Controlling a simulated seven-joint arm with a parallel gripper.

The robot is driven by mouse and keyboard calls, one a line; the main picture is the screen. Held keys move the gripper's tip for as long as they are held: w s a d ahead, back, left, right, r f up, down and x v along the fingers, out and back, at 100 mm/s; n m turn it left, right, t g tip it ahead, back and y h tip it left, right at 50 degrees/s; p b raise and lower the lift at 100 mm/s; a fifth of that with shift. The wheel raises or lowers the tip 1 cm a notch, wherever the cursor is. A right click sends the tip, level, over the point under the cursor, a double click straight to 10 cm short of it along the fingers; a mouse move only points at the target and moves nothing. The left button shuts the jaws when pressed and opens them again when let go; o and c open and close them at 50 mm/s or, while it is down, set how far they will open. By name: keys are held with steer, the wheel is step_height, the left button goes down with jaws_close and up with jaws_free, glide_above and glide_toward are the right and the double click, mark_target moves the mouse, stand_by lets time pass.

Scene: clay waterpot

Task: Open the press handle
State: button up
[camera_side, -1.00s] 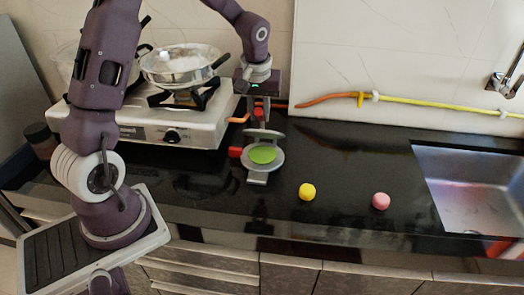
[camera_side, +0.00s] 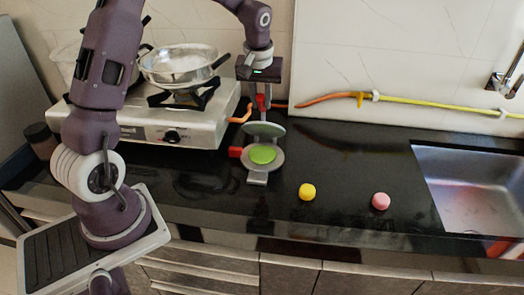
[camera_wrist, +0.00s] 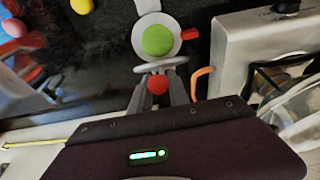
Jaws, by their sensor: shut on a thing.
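The press (camera_side: 257,178) stands on the dark counter, its round lower plate holding a flat green disc (camera_side: 263,154). Its upper plate (camera_side: 264,129) is raised and tilted back, clear of the disc. My gripper (camera_side: 262,106) is above and behind the press, shut on the red handle (camera_side: 260,101) of the upper plate. In the wrist view, the handle's red knob (camera_wrist: 157,85) sits between my fingers (camera_wrist: 158,96). The raised plate shows there nearly edge-on (camera_wrist: 160,66), with the green disc (camera_wrist: 158,40) beyond it. The fingertips are partly hidden in the side view.
A gas stove (camera_side: 150,125) with a glass-lidded pan (camera_side: 180,64) stands close on the left. A yellow ball (camera_side: 307,192) and a pink ball (camera_side: 381,201) lie to the right, before the sink (camera_side: 470,195).

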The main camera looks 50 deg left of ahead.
steer(key=shift+w+a+r, duration=0.35)
steer(key=shift+w+a, duration=0.25)
steer(key=shift+w+a+r, duration=0.35)
steer(key=shift+w+a, duration=0.2)
steer(key=shift+w, duration=0.05)
steer(key=shift+w+a+r, duration=0.2)
steer(key=shift+w+a, duration=0.45)
steer(key=shift+w+a+r, duration=0.2)
steer(key=shift+w+a, duration=0.4)
steer(key=shift+w+a+r, duration=0.15)
steer(key=shift+w+a, duration=1.1)
steer(key=shift+a, duration=0.05)
steer(key=shift+w+a+f, duration=0.2)
steer(key=shift+w+a, duration=1.05)
steer(key=shift+w, duration=0.05)
steer(key=shift+w+a+f, duration=0.25)
steer(key=shift+w+a, duration=0.35)
steer(key=shift+a, duration=0.05)
steer(key=shift+w+a+f, duration=0.2)
steer(key=shift+w+a, duration=0.4)
